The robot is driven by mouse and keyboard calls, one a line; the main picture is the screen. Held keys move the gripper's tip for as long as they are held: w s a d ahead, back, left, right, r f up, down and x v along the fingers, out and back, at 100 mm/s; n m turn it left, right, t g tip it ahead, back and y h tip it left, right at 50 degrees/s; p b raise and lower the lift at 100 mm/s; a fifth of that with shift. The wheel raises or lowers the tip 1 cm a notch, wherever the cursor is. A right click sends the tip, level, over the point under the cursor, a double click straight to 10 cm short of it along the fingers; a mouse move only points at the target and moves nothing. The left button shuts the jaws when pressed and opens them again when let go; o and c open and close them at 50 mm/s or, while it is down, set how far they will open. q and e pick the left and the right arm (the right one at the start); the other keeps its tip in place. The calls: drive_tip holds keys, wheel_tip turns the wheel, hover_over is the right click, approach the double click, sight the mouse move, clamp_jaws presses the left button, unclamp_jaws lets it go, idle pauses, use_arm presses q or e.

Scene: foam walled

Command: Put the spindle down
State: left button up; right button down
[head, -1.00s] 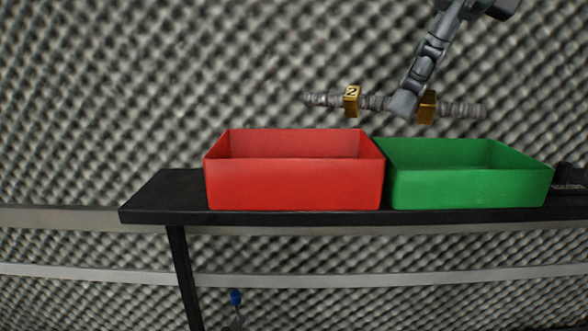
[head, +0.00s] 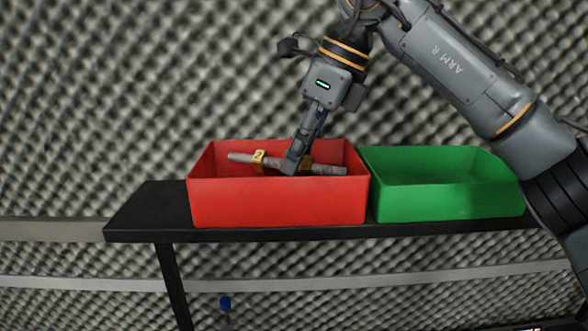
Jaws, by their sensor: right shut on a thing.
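The spindle (head: 328,169) is a grey ribbed rod with two gold blocks on it, the left one marked "2". It lies nearly level, tilted slightly down to the right, within the opening of the red bin (head: 278,203). My right gripper (head: 291,168) reaches down from above and is shut on the spindle near its middle, between the gold blocks. The bin's front wall hides the bin floor, so I cannot tell whether the spindle touches it. My left gripper is not in view.
A green bin (head: 450,200) stands right beside the red bin on a black table (head: 150,212). The table's left end is bare. A foam wall (head: 90,110) stands behind. My right arm passes above the green bin.

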drive_tip(key=x, duration=0.3)
drive_tip(key=shift+w+d+f+p, duration=0.1)
drive_tip(key=shift+d+f+p, duration=0.05)
drive_tip(key=shift+f+p, duration=0.15)
drive_tip(key=shift+f, duration=0.2)
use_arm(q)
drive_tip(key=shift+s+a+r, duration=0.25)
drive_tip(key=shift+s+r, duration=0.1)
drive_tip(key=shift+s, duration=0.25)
use_arm(e)
drive_tip(key=shift+d, duration=0.15)
drive_tip(key=shift+f, duration=0.15)
drive_tip(key=c, duration=1.3)
unclamp_jaws()
drive_tip(key=shift+c, duration=0.2)
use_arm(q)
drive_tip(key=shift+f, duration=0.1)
